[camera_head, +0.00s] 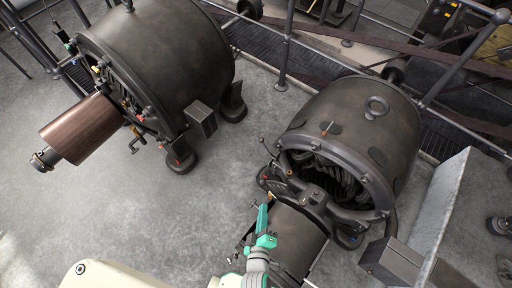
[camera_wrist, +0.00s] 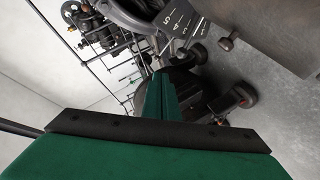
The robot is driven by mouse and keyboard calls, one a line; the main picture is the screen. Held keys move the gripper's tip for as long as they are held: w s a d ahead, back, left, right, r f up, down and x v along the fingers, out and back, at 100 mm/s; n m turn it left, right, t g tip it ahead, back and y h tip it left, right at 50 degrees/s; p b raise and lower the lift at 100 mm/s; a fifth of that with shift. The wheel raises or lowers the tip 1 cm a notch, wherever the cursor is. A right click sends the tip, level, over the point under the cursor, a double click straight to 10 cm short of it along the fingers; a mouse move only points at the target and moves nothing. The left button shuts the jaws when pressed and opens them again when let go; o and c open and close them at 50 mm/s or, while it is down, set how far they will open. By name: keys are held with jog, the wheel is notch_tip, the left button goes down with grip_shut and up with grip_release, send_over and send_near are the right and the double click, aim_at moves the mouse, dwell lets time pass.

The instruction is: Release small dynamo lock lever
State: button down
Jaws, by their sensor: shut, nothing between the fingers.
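The small dynamo (camera_head: 345,125) stands right of centre in the head view, a dark drum with an open front end and a ring on top. Thin levers show at its front left, one with a dark ball end (camera_head: 262,141) and one with a red tip (camera_head: 265,178). I cannot tell which of them is the lock lever. My teal gripper (camera_head: 266,206) is beside the front left of this dynamo, close to the levers; contact cannot be made out. In the wrist view my green fingers (camera_wrist: 160,90) are together and hold nothing. A grey plate with numbers (camera_wrist: 178,18) lies beyond them.
The large dynamo (camera_head: 165,60) with a copper-coloured cylinder (camera_head: 82,128) stands at the left. A grey block (camera_head: 440,210) stands at the right. Railings (camera_head: 287,50) and belts run behind. The concrete floor (camera_head: 185,220) between the dynamos is clear.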

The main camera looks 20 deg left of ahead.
jog(key=w+a+f+n, duration=0.3)
jog(key=w+a+n, duration=0.3)
jog(key=w, duration=0.3)
jog(key=w+a+f+n, duration=0.4)
jog(key=w+a+n, duration=0.2)
jog(key=w, duration=0.3)
jog(key=shift+w+a+f+n+y, duration=0.25)
jog(key=shift+w+a+n+y, duration=0.1)
jog(key=shift+a, duration=0.15)
jog(key=w+f, duration=0.2)
jog(key=w, duration=0.9)
jog(key=shift+d+f, duration=0.2)
jog(key=shift+d, duration=0.05)
jog(key=shift+w, duration=0.1)
jog(key=shift+a, duration=0.1)
